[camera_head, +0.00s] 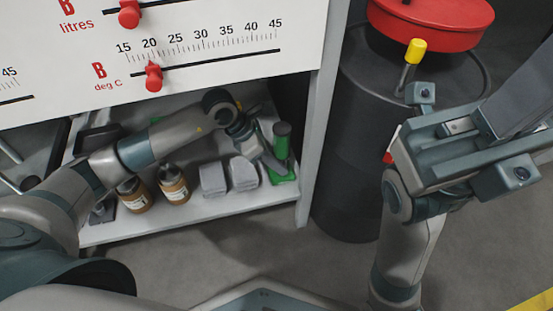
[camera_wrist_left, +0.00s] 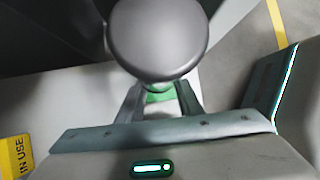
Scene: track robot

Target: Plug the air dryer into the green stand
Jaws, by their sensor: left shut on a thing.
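The air dryer (camera_head: 282,146), an upright cylinder with a dark top and green below, is at the right end of the low shelf. The green stand (camera_head: 285,176) shows at its foot; I cannot tell whether the dryer is fully seated in it. My left gripper (camera_head: 268,158) reaches it from the left and is shut on it. In the left wrist view the dryer's round grey top (camera_wrist_left: 155,40) fills the upper middle, with green between the fingers (camera_wrist_left: 158,98). My right gripper (camera_head: 465,145) is raised at the right, away from the stand; its finger opening does not show clearly.
Two brown jars (camera_head: 173,184) and two grey blocks (camera_head: 228,176) stand on the white shelf (camera_head: 200,212), left of the stand. A white panel with red sliders (camera_head: 153,77) overhangs it. A dark drum (camera_head: 345,170) with a red lid stands right of the shelf post (camera_head: 318,120).

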